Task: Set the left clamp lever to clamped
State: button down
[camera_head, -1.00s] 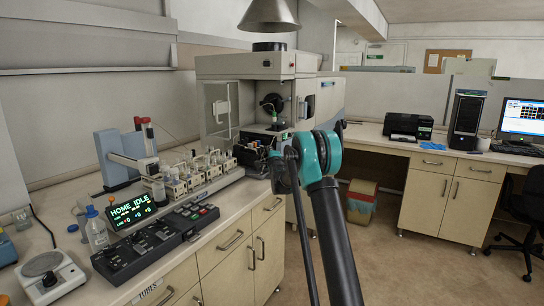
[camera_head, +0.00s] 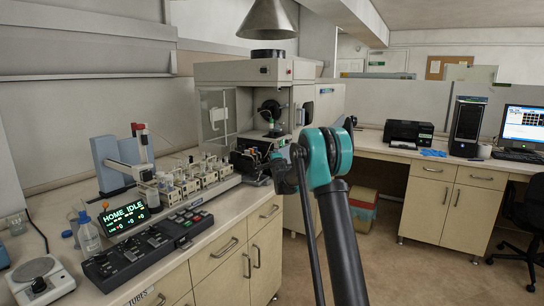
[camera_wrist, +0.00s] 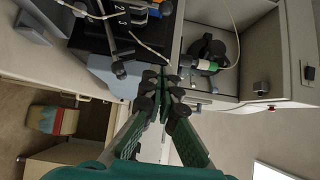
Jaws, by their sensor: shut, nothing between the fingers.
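My gripper (camera_wrist: 165,75) has two green fingers that meet at dark tips in the wrist view; it is shut and empty. The tips appear over or beside a pale panel (camera_wrist: 112,75). A black unit (camera_wrist: 92,30) with dark lever-like arms lies up and left of the tips. One dark arm with a knob (camera_wrist: 118,68) is the closest of these, left of the tips and apparently apart from them. I cannot tell which part is the left clamp lever, or its setting. In the head view the black unit (camera_head: 250,158) is partly hidden by my arm.
The spectrometer's open chamber (camera_wrist: 208,50) is right of the tips. A thin pale tube (camera_wrist: 150,47) runs close to them. In the head view, sample blocks (camera_head: 190,180), a control panel (camera_head: 150,245) and a lit display (camera_head: 124,213) occupy the bench left of my arm.

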jog(key=s+d, duration=0.1)
jog(key=s, duration=0.6)
jog(key=shift+s+r, duration=0.3)
jog(key=shift+r, duration=0.1)
jog(key=s+d+f+n+g, duration=0.2)
jog(key=s+f, duration=0.6)
jog(key=s, duration=1.2)
jog(key=s+d+f+n+g+h, duration=0.1)
jog(key=s+d+f+n+g, duration=0.2)
jog(key=s, duration=1.7)
jog(key=s+d+f+n+g, duration=0.2)
jog(key=s+f+n+g, duration=0.7)
jog(key=s, duration=1.1)
notch_tip(320, 180, down, 5)
jog(key=n, duration=0.3)
jog(key=shift+s+d+f+h, duration=0.15)
jog(key=shift+s+d+h, duration=0.05)
jog(key=shift+d+h, duration=0.1)
jog(key=shift+w, duration=0.1)
